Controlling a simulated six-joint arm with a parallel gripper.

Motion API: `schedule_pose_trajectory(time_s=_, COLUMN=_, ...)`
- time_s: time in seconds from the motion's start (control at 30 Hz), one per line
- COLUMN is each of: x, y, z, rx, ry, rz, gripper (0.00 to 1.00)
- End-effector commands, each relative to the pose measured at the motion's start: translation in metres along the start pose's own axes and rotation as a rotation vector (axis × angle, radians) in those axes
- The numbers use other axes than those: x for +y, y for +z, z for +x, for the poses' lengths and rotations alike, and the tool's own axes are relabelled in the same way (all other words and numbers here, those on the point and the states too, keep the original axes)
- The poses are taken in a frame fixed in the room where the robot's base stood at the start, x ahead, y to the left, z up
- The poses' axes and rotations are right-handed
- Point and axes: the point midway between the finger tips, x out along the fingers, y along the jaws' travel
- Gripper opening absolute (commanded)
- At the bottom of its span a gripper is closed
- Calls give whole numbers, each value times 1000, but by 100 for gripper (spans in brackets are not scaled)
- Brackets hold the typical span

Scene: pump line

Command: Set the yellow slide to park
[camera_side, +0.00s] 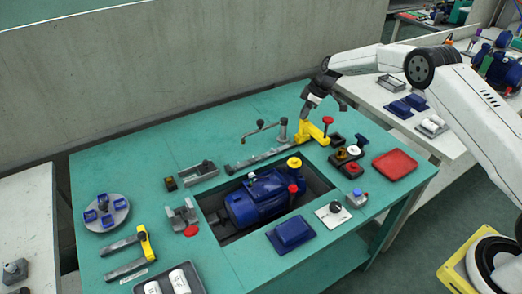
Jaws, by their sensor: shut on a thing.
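The yellow slide (312,131) sits at the right end of a long grey rail (262,158) near the back of the teal bench. A red knob (327,121) stands at its right side. My gripper (304,117) comes down from the upper right onto the slide's back part and is shut on it. The jaws cover part of the slide, so the exact contact is hidden. No park marking can be read at this size.
A blue pump (262,196) sits in the recess in front of the rail. A red tray (395,164) lies to the right. Another yellow-and-grey fixture (147,243) stands at front left.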

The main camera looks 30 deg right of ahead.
Motion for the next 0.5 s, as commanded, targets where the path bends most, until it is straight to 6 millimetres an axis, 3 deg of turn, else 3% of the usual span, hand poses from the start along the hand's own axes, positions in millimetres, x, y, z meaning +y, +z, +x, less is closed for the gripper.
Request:
schedule_pose_trajectory(time_s=0.37, x=10, y=10, z=-4, rx=-1, ry=3, rz=1, gripper=0)
schedule_pose_trajectory(time_s=0.4, x=10, y=10, z=-4, rx=-1, ry=4, rz=1, gripper=46)
schedule_pose_trajectory(time_s=0.5, x=10, y=10, z=-4, rx=-1, ry=4, rz=2, gripper=77)
